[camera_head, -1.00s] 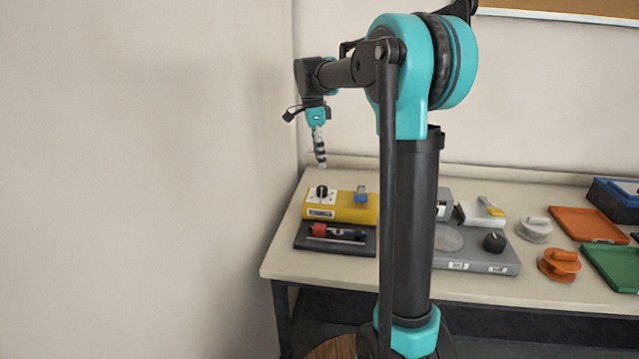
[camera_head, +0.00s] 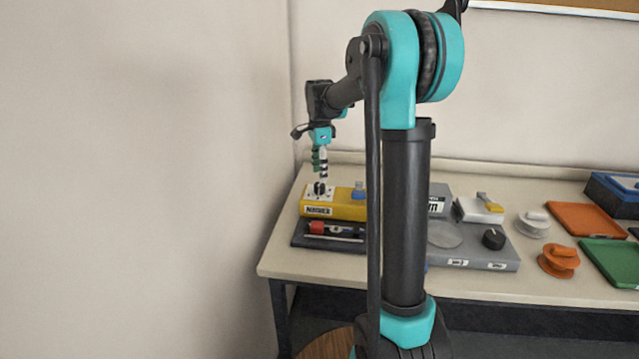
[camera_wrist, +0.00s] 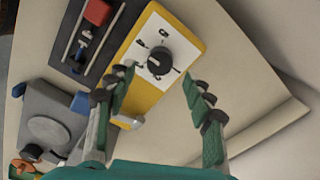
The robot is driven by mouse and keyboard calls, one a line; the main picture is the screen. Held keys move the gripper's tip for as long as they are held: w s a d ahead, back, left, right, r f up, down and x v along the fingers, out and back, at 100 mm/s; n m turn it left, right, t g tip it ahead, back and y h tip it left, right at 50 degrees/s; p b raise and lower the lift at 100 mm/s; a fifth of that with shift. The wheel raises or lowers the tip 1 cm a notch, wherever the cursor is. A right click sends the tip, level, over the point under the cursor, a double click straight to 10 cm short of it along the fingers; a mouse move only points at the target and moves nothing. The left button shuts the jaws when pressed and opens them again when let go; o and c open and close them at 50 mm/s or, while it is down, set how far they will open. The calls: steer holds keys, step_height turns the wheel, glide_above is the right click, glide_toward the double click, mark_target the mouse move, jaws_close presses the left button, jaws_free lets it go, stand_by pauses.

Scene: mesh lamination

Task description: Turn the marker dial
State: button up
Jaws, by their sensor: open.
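The marker dial is a black knob (camera_wrist: 159,61) on a white plate with marks around it, set on one end of a yellow box (camera_head: 338,209). In the head view the knob (camera_head: 319,188) is at the left end of the box, just below my gripper (camera_head: 320,176). In the wrist view my gripper (camera_wrist: 155,88) is open, with one finger on each side of the picture and the knob ahead between and beyond the tips. The fingers do not appear to touch the knob.
A dark tray (camera_head: 325,242) with a red block (camera_head: 317,228) lies in front of the yellow box. A grey box with a black knob (camera_head: 493,239) stands to the right. Orange (camera_head: 572,221) and green (camera_head: 611,262) trays lie farther right. The wall is close on the left.

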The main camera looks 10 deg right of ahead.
mark_target(319, 188)
steer(key=shift+f, duration=2.35)
steer(key=c, duration=1.2)
